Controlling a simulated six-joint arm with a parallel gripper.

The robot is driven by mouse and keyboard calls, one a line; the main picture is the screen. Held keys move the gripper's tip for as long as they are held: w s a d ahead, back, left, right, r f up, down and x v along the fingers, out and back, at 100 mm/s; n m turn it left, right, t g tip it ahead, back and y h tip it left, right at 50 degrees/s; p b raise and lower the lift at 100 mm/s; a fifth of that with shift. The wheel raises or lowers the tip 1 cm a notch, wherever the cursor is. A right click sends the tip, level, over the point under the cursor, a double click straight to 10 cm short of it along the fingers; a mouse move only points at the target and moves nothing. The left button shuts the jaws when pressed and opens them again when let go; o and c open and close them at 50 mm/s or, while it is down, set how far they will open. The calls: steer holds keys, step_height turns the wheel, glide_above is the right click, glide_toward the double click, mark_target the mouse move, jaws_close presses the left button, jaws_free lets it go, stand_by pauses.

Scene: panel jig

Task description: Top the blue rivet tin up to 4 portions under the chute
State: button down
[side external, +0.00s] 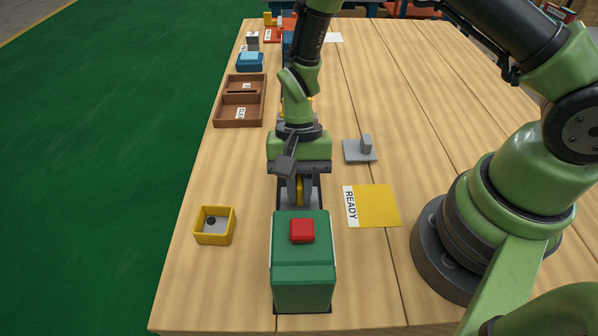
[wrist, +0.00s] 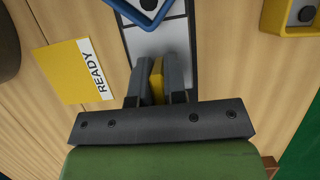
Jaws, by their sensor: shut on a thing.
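My gripper (side external: 299,190) is shut on a narrow yellow piece (wrist: 157,82) that stands between its fingers. The yellow piece's lower end and what it joins are hidden. In the side view this tin is hidden behind a green housing (side external: 302,270) with a red block (side external: 302,230) on top. The chute itself is not clearly seen.
A yellow tin (side external: 215,226) with a dark piece inside stands left of the housing. A yellow READY mat (side external: 374,206) lies to the right, with a grey block on a plate (side external: 360,150) behind it. A brown divided tray (side external: 241,110) and a blue container (side external: 250,62) are farther back.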

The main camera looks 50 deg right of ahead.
steer(key=s+a, duration=0.3)
steer(key=c, duration=1.2)
jaws_free()
steer(key=shift+o, duration=0.2)
steer(key=v, duration=0.8)
steer(key=shift+w+r, duration=0.1)
steer(key=shift+r, duration=0.15)
steer(key=shift+w+d+r, duration=0.15)
steer(key=shift+d+r, duration=0.1)
steer(key=shift+r, duration=0.4)
